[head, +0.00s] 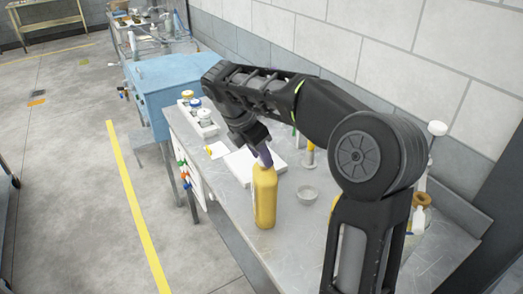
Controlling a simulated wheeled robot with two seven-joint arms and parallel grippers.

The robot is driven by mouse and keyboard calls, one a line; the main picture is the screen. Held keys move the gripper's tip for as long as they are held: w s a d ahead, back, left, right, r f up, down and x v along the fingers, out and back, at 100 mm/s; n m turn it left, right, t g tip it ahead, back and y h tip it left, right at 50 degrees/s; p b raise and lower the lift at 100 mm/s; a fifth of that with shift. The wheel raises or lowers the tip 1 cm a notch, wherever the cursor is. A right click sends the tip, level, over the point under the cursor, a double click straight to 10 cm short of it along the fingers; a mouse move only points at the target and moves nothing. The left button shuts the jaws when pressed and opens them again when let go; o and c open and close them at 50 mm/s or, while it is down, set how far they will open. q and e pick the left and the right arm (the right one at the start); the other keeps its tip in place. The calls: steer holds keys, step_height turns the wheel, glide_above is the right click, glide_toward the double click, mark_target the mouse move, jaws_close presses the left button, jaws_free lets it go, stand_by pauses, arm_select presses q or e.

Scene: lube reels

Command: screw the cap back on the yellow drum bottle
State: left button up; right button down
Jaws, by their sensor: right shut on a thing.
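The yellow drum bottle (264,196) stands upright on the grey metal bench, near its front edge. My right gripper (263,154) is directly above the bottle's top and points down. It is shut on a small purple thing that looks like the cap, at or just above the bottle neck. The fingers hide much of it, so I cannot tell whether it touches or is seated on the neck. My left gripper is not in view.
A white rack (197,120) holds jars with coloured lids at the bench's far left. My right arm covers the bench's right part.

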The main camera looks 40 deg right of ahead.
steer(key=shift+a+f+m, duration=0.2)
steer(key=shift+m, duration=0.1)
steer(key=shift+s+d+m+g, duration=0.1)
steer(key=shift+m+g, duration=0.2)
steer(key=shift+m, duration=0.1)
steer(key=c, duration=1.4)
jaws_free()
steer(key=o, duration=0.5)
steer(key=shift+r, duration=0.1)
steer(key=shift+o, duration=0.5)
steer(key=shift+d, duration=0.1)
steer(key=shift+o, duration=1.1)
steer(key=shift+r, duration=0.1)
